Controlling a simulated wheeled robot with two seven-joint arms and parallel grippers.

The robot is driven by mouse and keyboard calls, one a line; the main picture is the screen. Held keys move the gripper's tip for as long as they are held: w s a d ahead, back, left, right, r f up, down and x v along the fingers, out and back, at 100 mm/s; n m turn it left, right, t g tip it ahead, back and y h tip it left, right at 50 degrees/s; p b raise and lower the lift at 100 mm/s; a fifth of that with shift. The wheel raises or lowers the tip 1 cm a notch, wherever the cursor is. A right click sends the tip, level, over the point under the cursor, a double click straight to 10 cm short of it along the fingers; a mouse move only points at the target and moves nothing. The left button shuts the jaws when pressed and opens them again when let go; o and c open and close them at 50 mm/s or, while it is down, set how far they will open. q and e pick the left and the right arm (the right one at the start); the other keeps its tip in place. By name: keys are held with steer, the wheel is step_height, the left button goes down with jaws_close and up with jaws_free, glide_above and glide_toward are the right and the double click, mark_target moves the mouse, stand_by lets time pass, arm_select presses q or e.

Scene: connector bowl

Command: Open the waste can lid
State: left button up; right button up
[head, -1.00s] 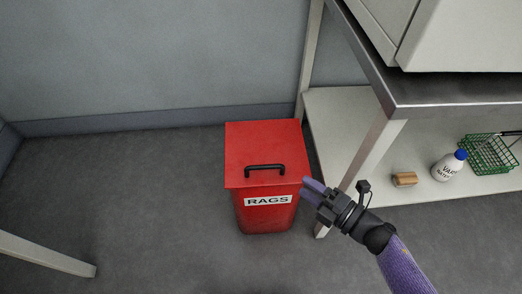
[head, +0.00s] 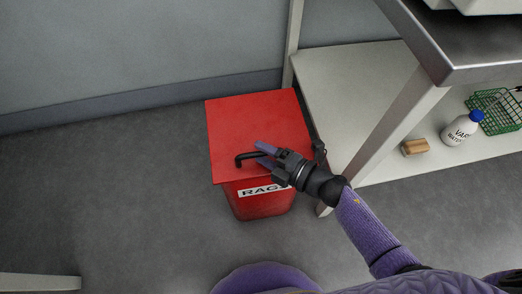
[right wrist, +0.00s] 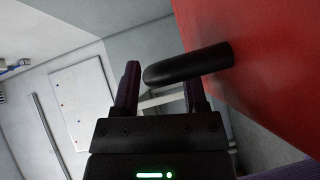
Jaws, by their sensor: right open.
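The red waste can (head: 260,203) stands on the floor with its flat red lid (head: 250,115) shut. A "RAGS" label shows on its front, partly covered by my right gripper. The black bar handle (head: 246,157) is on the lid near its front edge; its right part is hidden behind the gripper. My right gripper (head: 262,153) is open at the handle's right part. In the right wrist view the handle (right wrist: 190,64) reaches in from the red lid (right wrist: 265,70) across the space near the open fingertips (right wrist: 163,80). Contact cannot be told. My left gripper is out of view.
A metal-topped table (head: 465,45) with a pale lower shelf (head: 350,75) stands close to the can's right. On the shelf are a wooden block (head: 415,147), a white bottle (head: 460,130) and a green wire basket (head: 495,112). The floor left of the can is clear.

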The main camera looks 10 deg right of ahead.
steer(key=shift+w+a, duration=0.25)
steer(key=shift+a, duration=0.1)
jaws_close()
stand_by(0.8)
stand_by(0.4)
